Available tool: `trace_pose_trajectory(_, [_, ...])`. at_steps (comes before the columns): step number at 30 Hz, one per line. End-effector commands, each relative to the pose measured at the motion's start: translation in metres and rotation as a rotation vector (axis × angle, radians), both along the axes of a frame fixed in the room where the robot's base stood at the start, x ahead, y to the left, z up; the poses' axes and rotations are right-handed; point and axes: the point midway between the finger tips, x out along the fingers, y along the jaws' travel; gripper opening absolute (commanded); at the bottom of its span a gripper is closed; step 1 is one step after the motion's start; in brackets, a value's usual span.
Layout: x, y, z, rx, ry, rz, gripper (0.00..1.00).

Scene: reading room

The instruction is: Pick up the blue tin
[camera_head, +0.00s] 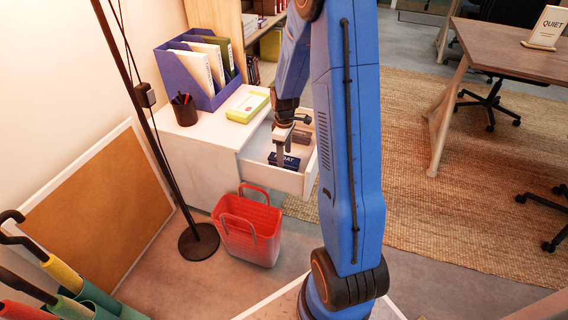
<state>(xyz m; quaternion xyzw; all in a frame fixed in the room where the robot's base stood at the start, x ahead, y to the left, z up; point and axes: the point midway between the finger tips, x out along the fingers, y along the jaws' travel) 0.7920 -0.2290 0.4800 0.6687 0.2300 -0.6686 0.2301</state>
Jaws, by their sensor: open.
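The blue tin (289,162) is a small dark blue box with white lettering. It lies in the open drawer (293,181) of the white cabinet, near the drawer's front wall. My gripper (281,150) points down into the drawer, directly over or beside the tin. Its fingers hide part of the lettering. The jaws are open; I cannot tell whether a finger touches the tin. My blue arm hides what lies just right of the drawer.
A dark grey block (301,137) lies farther back in the drawer. On the cabinet top (212,132) are a yellow-green box (248,107), a pen cup (184,109) and a purple file holder (190,73). A red basket (249,228) and a lamp pole (150,125) stand close by.

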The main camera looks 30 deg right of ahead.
Motion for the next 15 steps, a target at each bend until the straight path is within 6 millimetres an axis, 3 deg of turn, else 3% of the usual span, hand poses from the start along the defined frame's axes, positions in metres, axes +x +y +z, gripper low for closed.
trace_pose_trajectory(6, [0.0,0.001,-0.028,0.001,0.003,0.0,0.59])
trace_pose_trajectory(15, [0.001,0.001,-0.035,0.0,0.0,0.0,0.59])
